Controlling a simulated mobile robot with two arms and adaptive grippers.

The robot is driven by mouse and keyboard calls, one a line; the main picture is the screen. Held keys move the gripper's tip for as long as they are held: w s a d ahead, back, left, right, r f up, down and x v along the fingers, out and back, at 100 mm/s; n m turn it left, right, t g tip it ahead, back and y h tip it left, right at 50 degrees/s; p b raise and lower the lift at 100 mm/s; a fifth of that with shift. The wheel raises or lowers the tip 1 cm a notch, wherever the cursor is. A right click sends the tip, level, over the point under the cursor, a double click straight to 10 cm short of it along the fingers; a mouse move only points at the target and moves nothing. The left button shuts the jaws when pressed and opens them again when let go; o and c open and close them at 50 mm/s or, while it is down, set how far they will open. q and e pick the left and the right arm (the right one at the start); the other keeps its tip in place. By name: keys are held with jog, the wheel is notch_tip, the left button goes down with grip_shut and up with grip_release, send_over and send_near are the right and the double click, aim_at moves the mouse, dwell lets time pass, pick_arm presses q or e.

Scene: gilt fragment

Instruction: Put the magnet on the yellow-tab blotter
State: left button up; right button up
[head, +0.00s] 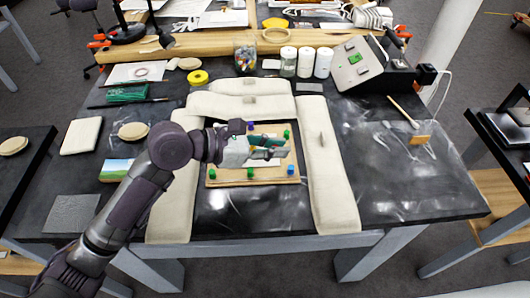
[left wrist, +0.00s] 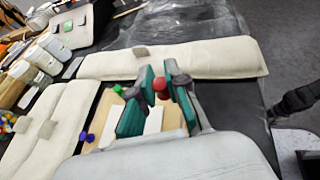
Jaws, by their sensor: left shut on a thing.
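My left gripper (head: 266,149) is over the tan board (head: 225,179) at the table's middle. In the left wrist view its teal-padded fingers (left wrist: 160,93) are closed around a small red round-topped piece (left wrist: 160,86), which looks like the magnet. White paper (left wrist: 152,121) lies on the board beneath the fingers. I cannot make out a yellow tab, so I cannot tell which thing is the yellow-tab blotter. My right gripper is not in view.
Long cream padded bags flank the board, with one at the right (head: 328,175) and another behind (head: 242,105). A yellow ring (head: 197,78), a glass jar (head: 245,60) and white bottles (head: 306,63) stand farther back. A brush (head: 419,140) lies at right; the right tabletop is mostly clear.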

pick_arm(q)
jog(key=w+f, duration=0.1)
jog(key=w, duration=0.1)
jog(key=w+a+f, duration=0.1)
jog(key=w, duration=0.1)
jog(key=shift+a+f, duration=0.1)
jog(key=shift+f, duration=0.2)
jog(key=shift+w+a+f, duration=0.1)
jog(key=shift+w, duration=0.15)
jog(key=shift+f+b, duration=0.25)
jog(key=shift+b, duration=0.05)
notch_tip(320, 180, down, 4)
jog(key=shift+r, duration=0.2)
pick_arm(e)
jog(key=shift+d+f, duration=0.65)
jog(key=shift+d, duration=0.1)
pick_arm(q)
jog(key=o, duration=0.4)
jog(key=shift+c, duration=0.2)
jog(key=shift+o, duration=0.3)
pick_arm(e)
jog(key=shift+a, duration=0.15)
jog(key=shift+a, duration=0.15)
